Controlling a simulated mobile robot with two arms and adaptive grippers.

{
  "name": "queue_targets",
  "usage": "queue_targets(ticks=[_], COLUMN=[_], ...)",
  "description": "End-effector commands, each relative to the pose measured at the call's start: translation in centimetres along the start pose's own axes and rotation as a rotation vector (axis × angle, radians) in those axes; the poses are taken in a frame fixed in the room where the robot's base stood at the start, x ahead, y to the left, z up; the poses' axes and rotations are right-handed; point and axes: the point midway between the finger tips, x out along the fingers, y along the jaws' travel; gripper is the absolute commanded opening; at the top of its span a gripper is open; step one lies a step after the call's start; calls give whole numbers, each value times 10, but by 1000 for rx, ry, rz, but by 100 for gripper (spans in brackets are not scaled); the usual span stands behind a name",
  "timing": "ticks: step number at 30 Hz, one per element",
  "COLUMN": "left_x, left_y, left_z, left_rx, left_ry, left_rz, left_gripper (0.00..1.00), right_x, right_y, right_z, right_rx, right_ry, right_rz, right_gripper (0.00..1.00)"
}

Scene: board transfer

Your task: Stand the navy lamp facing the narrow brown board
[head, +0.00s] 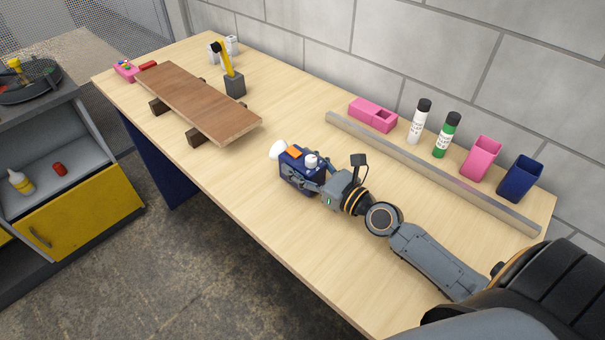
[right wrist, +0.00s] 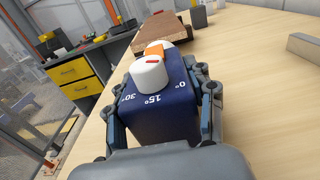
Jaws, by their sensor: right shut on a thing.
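The navy lamp (head: 296,178) is a dark blue box with a white knob and an orange patch on top. Its white head (head: 276,150) points left toward the board in the head view. My right gripper (head: 309,176) is shut on it, with a finger on each side. The right wrist view shows the lamp (right wrist: 165,113) between the fingers, with angle marks beside the knob. I cannot tell whether it touches the table. The narrow brown board (head: 195,100) lies on dark blocks, up and left of the lamp; it also shows in the right wrist view (right wrist: 158,33). My left gripper is out of view.
A yellow-and-black desk lamp (head: 235,85) stands behind the board. A grey rail (head: 430,170) runs along the right, with a pink holder (head: 373,114), two bottles and pink (head: 480,158) and navy (head: 520,178) cups behind. The table (head: 215,190) is clear between lamp and board.

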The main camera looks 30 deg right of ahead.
Motion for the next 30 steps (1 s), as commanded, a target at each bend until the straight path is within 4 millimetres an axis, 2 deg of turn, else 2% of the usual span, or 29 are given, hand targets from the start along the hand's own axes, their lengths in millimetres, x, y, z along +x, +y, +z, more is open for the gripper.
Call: queue_targets(ticks=[1, 2, 14, 15, 17, 18, 30], left_x=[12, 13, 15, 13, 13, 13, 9], left_y=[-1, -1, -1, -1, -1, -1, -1], left_z=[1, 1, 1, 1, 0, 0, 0], left_rx=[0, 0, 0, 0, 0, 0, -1], left_ry=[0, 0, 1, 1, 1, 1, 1], left_rz=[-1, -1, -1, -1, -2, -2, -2], left_gripper=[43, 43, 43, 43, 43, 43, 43], right_x=[0, 0, 0, 0, 0, 0, -1], right_y=[0, 0, 0, 0, 0, 0, 0], right_z=[-12, -13, -16, -14, -14, -14, -10], right_rx=[-3, -3, 1, 1, 1, 1, 0], right_ry=[0, -1, -2, -1, -1, -1, 0], right_rz=[1, 0, -1, 0, 0, 0, 0], right_gripper=[15, 15, 15, 62, 74, 77, 77])
